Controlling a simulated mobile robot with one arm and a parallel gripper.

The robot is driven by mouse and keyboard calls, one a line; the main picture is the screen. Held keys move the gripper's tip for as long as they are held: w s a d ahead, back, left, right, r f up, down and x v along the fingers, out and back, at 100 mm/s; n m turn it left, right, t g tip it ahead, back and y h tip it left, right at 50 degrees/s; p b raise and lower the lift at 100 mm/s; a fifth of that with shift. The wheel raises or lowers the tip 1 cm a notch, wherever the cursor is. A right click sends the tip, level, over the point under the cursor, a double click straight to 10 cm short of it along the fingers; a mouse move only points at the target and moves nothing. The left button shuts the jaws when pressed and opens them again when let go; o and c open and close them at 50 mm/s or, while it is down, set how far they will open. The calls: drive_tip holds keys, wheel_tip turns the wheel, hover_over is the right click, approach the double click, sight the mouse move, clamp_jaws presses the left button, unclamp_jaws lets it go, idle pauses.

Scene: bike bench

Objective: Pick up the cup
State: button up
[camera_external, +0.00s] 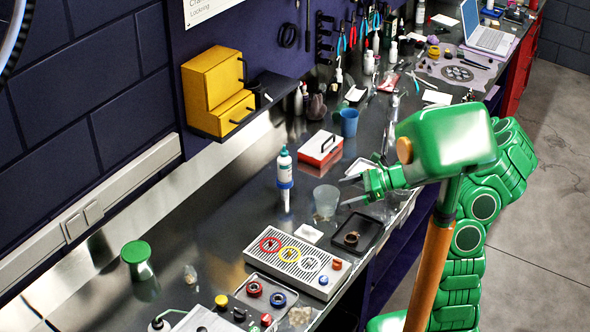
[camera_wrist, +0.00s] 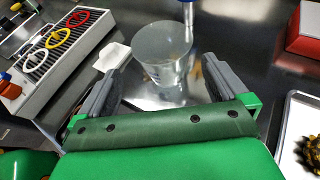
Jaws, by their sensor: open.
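A translucent grey cup (camera_external: 326,200) stands upright on the dark metal bench, just left of my gripper (camera_external: 343,191) in the external view. In the wrist view the same cup (camera_wrist: 163,62) is ahead of my gripper (camera_wrist: 159,80), roughly centred between its two grey fingers. The fingers are apart with nothing held; I cannot tell whether they touch the cup. A second cup, blue (camera_external: 349,122), stands farther back on the bench beyond the red and white box.
A white pad (camera_wrist: 112,57) lies left of the cup.

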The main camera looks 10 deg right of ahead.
sight(326, 197)
drive_tip(key=shift+w+x, duration=0.2)
drive_tip(key=shift+x, duration=3.35)
drive_tip(key=shift+r, duration=0.1)
drive_tip(key=c, duration=0.8)
drive_tip(key=shift+r, duration=0.15)
